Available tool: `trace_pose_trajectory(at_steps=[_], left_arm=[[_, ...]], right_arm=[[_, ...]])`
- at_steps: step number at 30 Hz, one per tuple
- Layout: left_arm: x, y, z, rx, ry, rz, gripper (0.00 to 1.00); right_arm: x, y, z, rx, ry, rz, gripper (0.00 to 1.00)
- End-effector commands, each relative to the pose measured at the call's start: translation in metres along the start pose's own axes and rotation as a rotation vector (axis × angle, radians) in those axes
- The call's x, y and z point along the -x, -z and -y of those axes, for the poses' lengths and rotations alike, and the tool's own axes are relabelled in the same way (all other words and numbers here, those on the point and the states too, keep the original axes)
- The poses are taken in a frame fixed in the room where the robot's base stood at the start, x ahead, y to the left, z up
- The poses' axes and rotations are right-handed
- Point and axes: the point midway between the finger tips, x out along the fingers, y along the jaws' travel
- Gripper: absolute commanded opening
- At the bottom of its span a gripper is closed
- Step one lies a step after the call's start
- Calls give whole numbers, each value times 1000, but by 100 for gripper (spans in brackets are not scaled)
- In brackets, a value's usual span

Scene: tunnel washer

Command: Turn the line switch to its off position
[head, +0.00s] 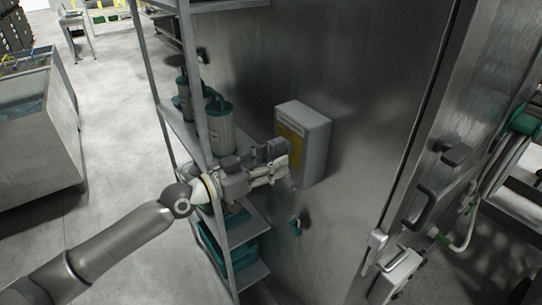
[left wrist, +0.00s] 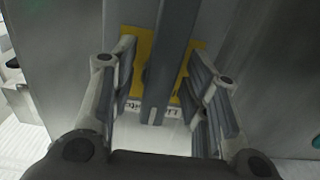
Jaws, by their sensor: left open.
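The line switch is a light grey box (head: 314,145) on the metal wall, with a yellow plate (head: 291,147) on its front in the head view. My left gripper (head: 284,163) is in front of the box and hides the lower part of the plate. In the left wrist view, the yellow plate (left wrist: 139,62) has a dark grey bar handle (left wrist: 166,65) across it, with a pale mark near its lower end. The open fingers of my left gripper stand on both sides of the handle, with gaps visible. My right gripper is out of view.
A shelf rack (head: 250,226) with teal-topped canisters (head: 221,130) and teal bins stands left of the box, close to my left arm. A metal door with a dark handle (head: 420,206) is at the right. A large grey tub (head: 38,135) stands far left, with open floor between.

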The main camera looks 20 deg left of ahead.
Motion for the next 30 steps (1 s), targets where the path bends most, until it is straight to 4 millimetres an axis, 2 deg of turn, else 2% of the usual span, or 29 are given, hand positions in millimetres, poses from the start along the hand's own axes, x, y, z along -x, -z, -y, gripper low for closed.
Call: trace_pose_trajectory(at_steps=[9,18,20,30], left_arm=[[-2,-1,0,0,0,1,43],[-2,-1,0,0,0,1,6],[-2,-1,0,0,0,1,0],[-4,-2,2,8,0,0,0]], right_arm=[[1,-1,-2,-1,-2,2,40],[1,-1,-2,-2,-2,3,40],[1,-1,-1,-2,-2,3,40],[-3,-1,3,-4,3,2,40]])
